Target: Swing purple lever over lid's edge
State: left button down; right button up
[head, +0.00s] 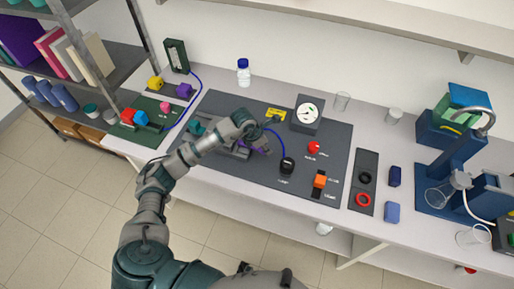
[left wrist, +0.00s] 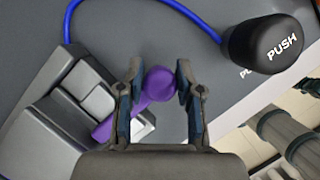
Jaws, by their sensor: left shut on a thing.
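The purple lever (left wrist: 158,84) has a round knob and a shaft running down-left to a grey housing with a lid (left wrist: 62,128) in the left wrist view. My left gripper (left wrist: 159,88) is shut on the lever's knob, one finger on each side. In the head view a bit of the purple lever (head: 262,150) shows below my left wrist, beside the grey housing (head: 235,152). My arm hides much of the housing there. How the lever lies against the lid's edge is hard to tell. My right gripper is out of view.
A black PUSH button (left wrist: 264,44) with a blue hose stands near my gripper; the button also shows in the head view (head: 287,166). A gauge box (head: 307,113), a red knob (head: 313,148) and an orange block (head: 320,181) stand on the dark panel (head: 335,150).

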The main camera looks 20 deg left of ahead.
pick_arm(q)
jog(key=shift+s+a+f, duration=0.1)
jog(key=shift+a+f, duration=0.1)
jog(key=c, duration=0.8)
grip_release()
jog(key=shift+a+r, duration=0.1)
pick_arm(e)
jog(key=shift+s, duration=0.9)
pick_arm(q)
jog(key=shift+a+r, duration=0.1)
jog(key=shift+r, duration=0.15)
jog(key=v, duration=1.1)
jog(key=shift+s+a+r, duration=0.1)
jog(key=shift+a, duration=0.1)
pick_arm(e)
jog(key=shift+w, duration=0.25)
pick_arm(q)
jog(key=shift+d, duration=0.1)
